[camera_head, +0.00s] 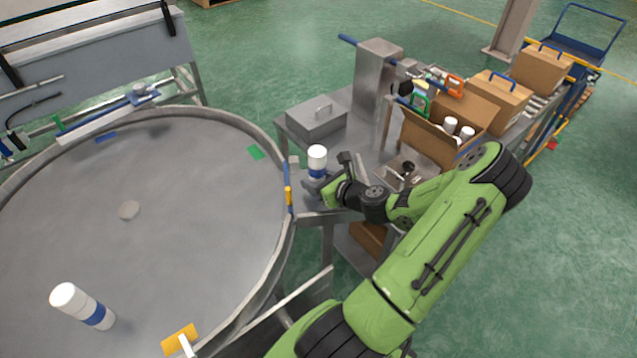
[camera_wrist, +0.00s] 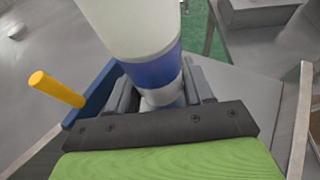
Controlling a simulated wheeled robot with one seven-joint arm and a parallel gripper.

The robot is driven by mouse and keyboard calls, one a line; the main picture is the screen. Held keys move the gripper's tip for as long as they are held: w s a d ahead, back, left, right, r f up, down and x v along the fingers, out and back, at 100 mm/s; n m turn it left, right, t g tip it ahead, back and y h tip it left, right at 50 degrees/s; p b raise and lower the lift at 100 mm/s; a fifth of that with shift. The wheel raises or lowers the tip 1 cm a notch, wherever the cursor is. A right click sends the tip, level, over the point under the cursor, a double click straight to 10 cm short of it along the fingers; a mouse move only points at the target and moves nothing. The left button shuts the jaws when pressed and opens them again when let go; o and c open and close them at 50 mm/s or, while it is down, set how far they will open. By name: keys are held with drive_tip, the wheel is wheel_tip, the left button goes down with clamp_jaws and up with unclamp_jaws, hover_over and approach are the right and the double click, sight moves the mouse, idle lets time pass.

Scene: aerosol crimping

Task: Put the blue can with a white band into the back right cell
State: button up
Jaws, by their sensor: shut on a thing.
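A white-topped can with a blue band (camera_head: 317,157) stands upright in my gripper (camera_head: 322,187), between the round table and the steel bench. In the wrist view the same can (camera_wrist: 150,55) rises between the two jaws (camera_wrist: 162,95), which are shut on its lower part. A pale stretch shows below its blue band. An open cardboard box (camera_head: 416,133) stands on the bench to the right of my gripper, with several white-topped cans (camera_head: 450,125) in it. Its cell walls and the back right cell cannot be made out.
The round steel table (camera_head: 190,220) fills the left; another white can with a blue band (camera_head: 85,305) stands on it. A lidded steel box (camera_head: 316,119) and a steel column (camera_head: 378,75) are behind my gripper. A closed carton (camera_head: 497,93) lies beyond the open box.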

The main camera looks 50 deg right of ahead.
drive_tip(key=o, duration=1.2)
drive_tip(key=shift+f, duration=0.1)
drive_tip(key=shift+c, duration=0.2)
